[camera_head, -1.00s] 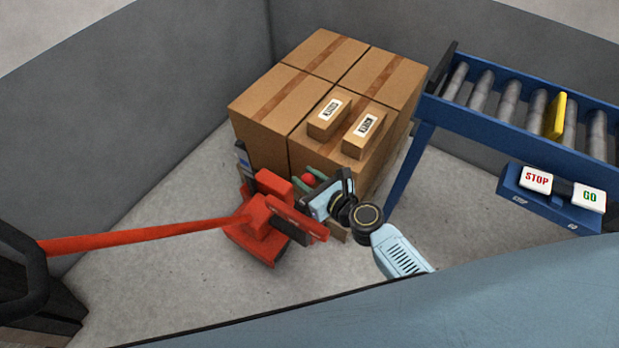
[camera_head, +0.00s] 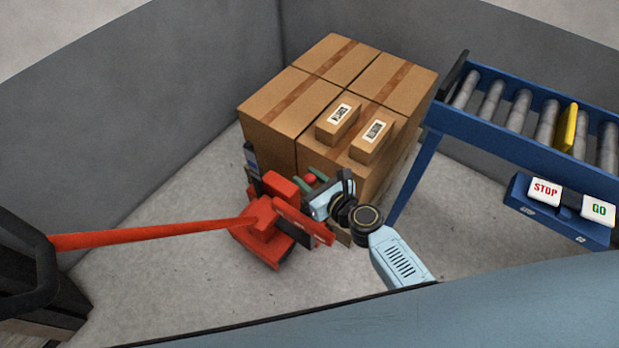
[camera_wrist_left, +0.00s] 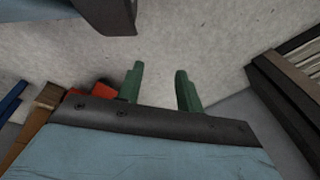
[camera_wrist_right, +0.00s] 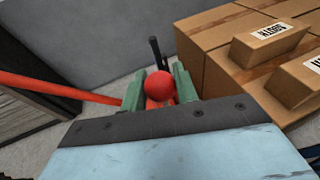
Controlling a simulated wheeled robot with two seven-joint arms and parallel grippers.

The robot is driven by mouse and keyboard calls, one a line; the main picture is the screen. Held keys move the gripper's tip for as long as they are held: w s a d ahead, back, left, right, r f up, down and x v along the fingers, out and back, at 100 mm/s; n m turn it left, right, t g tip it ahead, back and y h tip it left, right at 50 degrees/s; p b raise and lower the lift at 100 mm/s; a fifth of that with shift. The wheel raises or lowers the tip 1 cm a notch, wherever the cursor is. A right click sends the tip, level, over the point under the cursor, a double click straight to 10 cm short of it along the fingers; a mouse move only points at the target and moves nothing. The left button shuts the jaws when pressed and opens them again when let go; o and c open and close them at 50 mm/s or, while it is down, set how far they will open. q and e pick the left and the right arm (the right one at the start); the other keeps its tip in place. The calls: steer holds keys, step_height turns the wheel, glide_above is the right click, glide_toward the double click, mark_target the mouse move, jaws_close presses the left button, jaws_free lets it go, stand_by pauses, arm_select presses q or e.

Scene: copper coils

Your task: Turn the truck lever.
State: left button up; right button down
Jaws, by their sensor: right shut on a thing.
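The red truck (camera_head: 262,215) stands on the floor in front of the stacked boxes, with its long red bar (camera_head: 150,234) running left to a black loop handle (camera_head: 42,270). The lever's round red knob (camera_wrist_right: 159,86) sits between the green fingers of my right gripper (camera_wrist_right: 159,84), which is shut on it. In the head view the right gripper (camera_head: 309,180) is just right of the truck's body and partly hides the lever. My left gripper (camera_wrist_left: 159,82) shows only in its wrist view. Its fingers are apart and empty, above bare floor.
Large cartons (camera_head: 270,110) with two small labelled boxes (camera_head: 338,119) on top stand close behind the right gripper. A blue roller conveyor (camera_head: 500,135) and a STOP/GO panel (camera_head: 560,215) are at the right. Grey walls enclose the floor (camera_head: 165,285), which is clear at the front left.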

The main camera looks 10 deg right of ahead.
steer(key=c, duration=1.1)
jaws_free()
steer(key=shift+a, duration=0.15)
steer(key=shift+o, duration=0.2)
steer(key=shift+s+r, duration=0.1)
steer(key=shift+s, duration=0.1)
steer(key=p+v, duration=0.1)
steer(key=v, duration=0.5)
arm_select(q)
steer(key=shift+s+a+f+p, duration=0.1)
steer(key=shift+s+f, duration=0.3)
steer(key=shift+s, duration=0.3)
steer(key=shift+s+a+f+p, duration=0.15)
steer(key=shift+s+f, duration=0.25)
steer(key=shift+s, duration=0.35)
steer(key=shift+s+a+f+p, duration=0.1)
steer(key=shift+s+f, duration=0.3)
steer(key=shift+s, duration=0.3)
arm_select(e)
steer(key=v, duration=0.7)
steer(key=shift+r, duration=0.2)
